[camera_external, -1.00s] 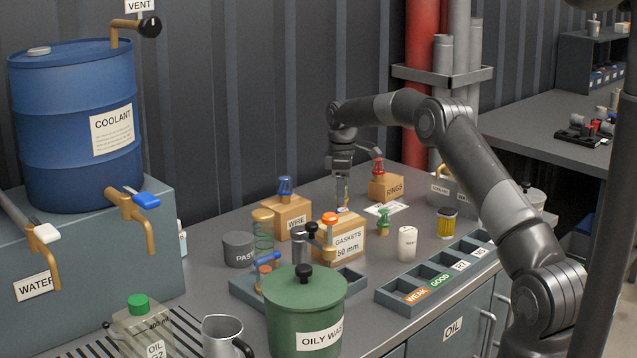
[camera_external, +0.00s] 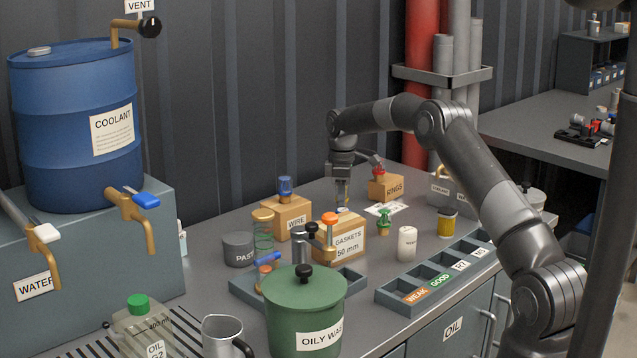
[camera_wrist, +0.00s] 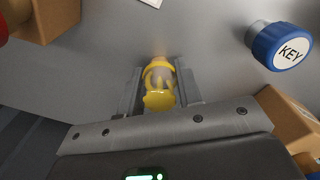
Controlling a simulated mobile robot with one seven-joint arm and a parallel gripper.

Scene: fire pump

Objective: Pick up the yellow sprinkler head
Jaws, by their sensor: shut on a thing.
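The yellow sprinkler head (camera_wrist: 158,98) is between the two fingers of my gripper (camera_wrist: 159,90) in the wrist view. The fingers are shut on it, one on each side. Its yellow toothed end faces the camera, and a paler middle shows behind it. In the external view my gripper (camera_external: 342,196) points down behind the GASKETS box, low over the bench. The sprinkler head is mostly hidden there by the fingers and the box. I cannot tell whether it still touches the bench.
The GASKETS box (camera_external: 348,243) with an orange-topped part stands in front. The WIRE box (camera_external: 289,219) is left, the RINGS box (camera_external: 385,189) right. A green part (camera_external: 384,222) stands nearby. A blue KEY cap (camera_wrist: 281,45) is close in the wrist view.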

